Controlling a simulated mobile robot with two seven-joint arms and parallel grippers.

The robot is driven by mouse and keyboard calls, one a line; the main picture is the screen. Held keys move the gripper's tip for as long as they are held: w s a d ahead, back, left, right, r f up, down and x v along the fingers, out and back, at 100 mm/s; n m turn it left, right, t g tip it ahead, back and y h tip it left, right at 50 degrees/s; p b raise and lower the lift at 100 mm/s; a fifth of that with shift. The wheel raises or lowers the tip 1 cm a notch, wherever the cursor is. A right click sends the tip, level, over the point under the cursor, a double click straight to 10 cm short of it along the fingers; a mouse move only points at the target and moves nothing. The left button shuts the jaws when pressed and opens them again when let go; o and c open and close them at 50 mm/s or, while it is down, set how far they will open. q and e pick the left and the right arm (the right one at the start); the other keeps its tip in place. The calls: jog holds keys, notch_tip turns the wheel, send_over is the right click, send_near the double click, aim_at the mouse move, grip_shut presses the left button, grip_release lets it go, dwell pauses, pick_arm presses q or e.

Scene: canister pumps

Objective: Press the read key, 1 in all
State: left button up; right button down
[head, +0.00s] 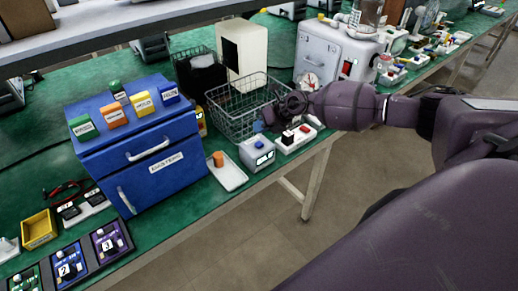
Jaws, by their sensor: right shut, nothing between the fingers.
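A small grey box (257,153) with a dark display and a blue button on top stands near the bench's front edge; I cannot read any label marking it as the read key. My right arm reaches in from the right. My right gripper (266,123) is shut and empty, just above and behind the grey box, beside the wire basket. It looks apart from the blue button (259,145). My left gripper is not in view.
A white switch block (296,138) with black and red parts stands right of the grey box. A wire basket (232,118) is behind. A white tray (229,180) with an orange piece and a blue cabinet (160,177) are to the left.

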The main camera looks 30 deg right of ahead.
aim_at(260, 143)
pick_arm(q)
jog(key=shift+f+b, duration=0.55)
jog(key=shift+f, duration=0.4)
pick_arm(e)
jog(key=shift+f, duration=1.5)
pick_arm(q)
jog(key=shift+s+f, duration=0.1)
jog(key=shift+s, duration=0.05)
pick_arm(e)
jog(key=shift+f, duration=0.1)
jog(key=shift+f, duration=0.25)
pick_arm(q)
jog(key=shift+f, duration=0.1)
